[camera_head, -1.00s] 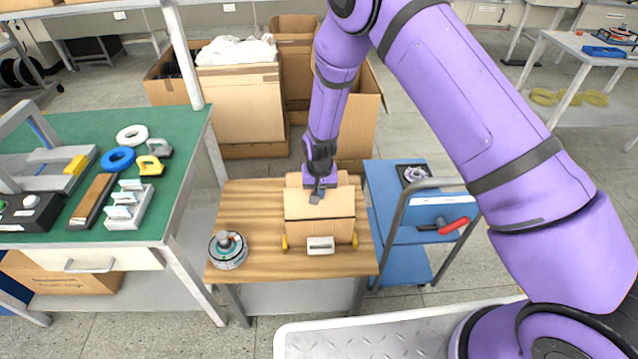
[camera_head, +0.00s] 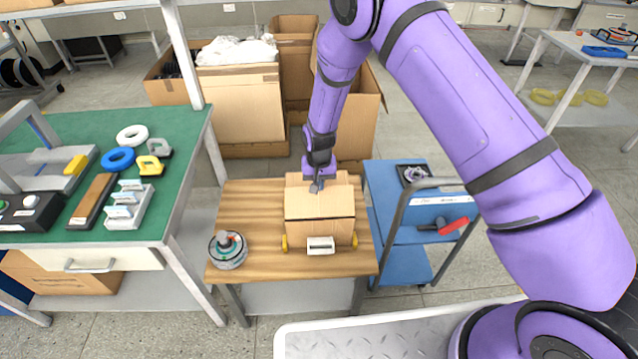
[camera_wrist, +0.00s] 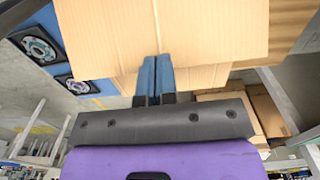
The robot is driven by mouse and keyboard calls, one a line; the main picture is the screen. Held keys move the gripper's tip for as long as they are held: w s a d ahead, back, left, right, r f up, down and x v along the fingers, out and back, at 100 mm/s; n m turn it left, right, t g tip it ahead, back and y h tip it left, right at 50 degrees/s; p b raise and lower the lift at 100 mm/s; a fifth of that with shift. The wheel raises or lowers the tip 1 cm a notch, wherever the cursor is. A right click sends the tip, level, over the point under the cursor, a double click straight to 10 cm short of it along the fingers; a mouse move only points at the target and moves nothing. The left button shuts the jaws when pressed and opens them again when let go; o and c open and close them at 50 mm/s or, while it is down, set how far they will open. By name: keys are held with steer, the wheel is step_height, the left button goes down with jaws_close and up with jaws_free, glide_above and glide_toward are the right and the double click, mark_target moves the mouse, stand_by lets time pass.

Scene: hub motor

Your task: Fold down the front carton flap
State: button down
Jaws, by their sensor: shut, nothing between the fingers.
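The open-topped brown carton (camera_head: 318,232) stands on a small wooden table. Its front flap (camera_head: 312,203) looks leaned inward over the top, from the front upper edge towards the back. Other flaps show at the back and right of the top. My gripper (camera_head: 316,187) is shut and empty, pointing down at the carton's top by the flap's far edge. In the wrist view, the shut fingertips (camera_wrist: 154,60) lie against or just over a cardboard panel (camera_wrist: 210,30). Whether they touch it, and how flat the flap lies, I cannot tell.
Yellow corner pieces and a white label holder (camera_head: 320,245) sit at the carton's front. A blue cart (camera_head: 400,262) stands close on the right, a green workbench (camera_head: 180,180) on the left.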

steer(key=shift+f, duration=0.1)
steer(key=shift+f, duration=0.25)
step_height(320, 180, up, 9)
stand_by(1.1)
